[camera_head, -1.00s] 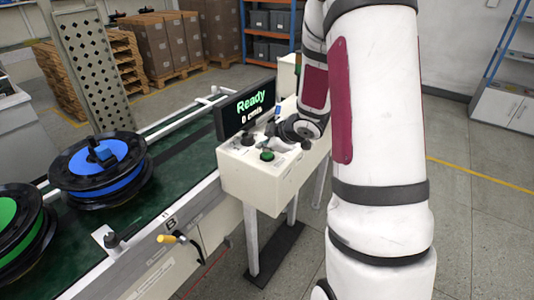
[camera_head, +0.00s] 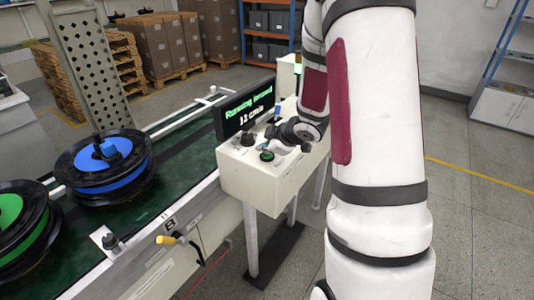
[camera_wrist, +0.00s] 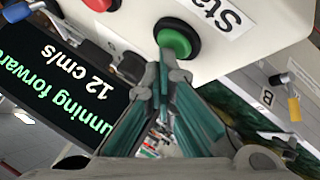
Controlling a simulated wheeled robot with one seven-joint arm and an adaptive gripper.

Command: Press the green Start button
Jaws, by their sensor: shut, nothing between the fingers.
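The green Start button (camera_head: 267,156) sits on top of the cream control box (camera_head: 251,183). In the wrist view the green button (camera_wrist: 175,42) has a black collar and a white "Start" label beside it. My gripper (camera_wrist: 166,78) is shut and empty, its fingertips overlapping the button's near edge in that view. I cannot tell whether they touch it. In the head view my gripper (camera_head: 279,146) is small and partly hidden at the box top. The display (camera_head: 246,111) reads "Running forward" and 12 cm/s.
A conveyor (camera_head: 178,184) runs left of the box and carries a blue spool (camera_head: 122,149) and a green spool (camera_head: 14,209). A red button (camera_wrist: 101,4) and a black knob (camera_head: 247,139) are near the Start button. A yellow-handled lever (camera_head: 167,240) is on the conveyor side.

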